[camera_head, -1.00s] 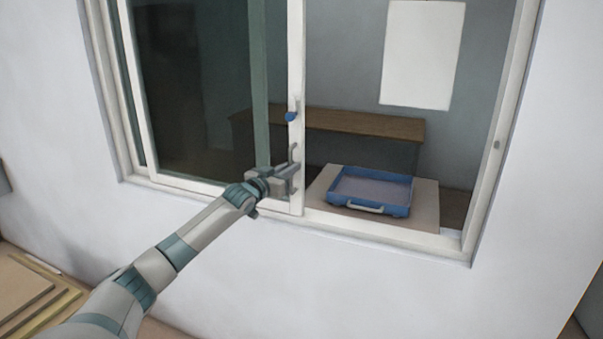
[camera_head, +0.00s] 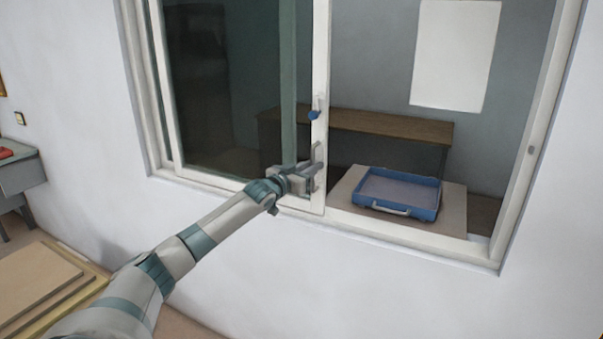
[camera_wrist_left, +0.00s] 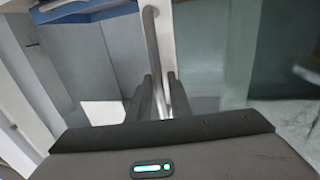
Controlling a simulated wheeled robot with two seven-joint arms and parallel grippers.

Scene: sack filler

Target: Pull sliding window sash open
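The sliding window sash (camera_head: 319,70) is a white-framed glass panel. It stands partway along the window frame, with the right half of the opening clear. Its upright grey bar handle (camera_head: 318,152) is low on its right stile, and also shows in the left wrist view (camera_wrist_left: 151,35). My left gripper (camera_head: 314,169) is at the handle. In the left wrist view its two fingers (camera_wrist_left: 162,95) are close together on either side of the bar, and their tips partly hide it. My right gripper is not in view.
Through the opening, a blue tray (camera_head: 400,212) with a pale handle lies on a light board (camera_head: 455,215). A brown bench (camera_head: 390,125) stands behind. The white wall (camera_head: 300,290) surrounds the window. Stacked boards (camera_head: 40,275) and a grey table (camera_head: 22,175) are at the left.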

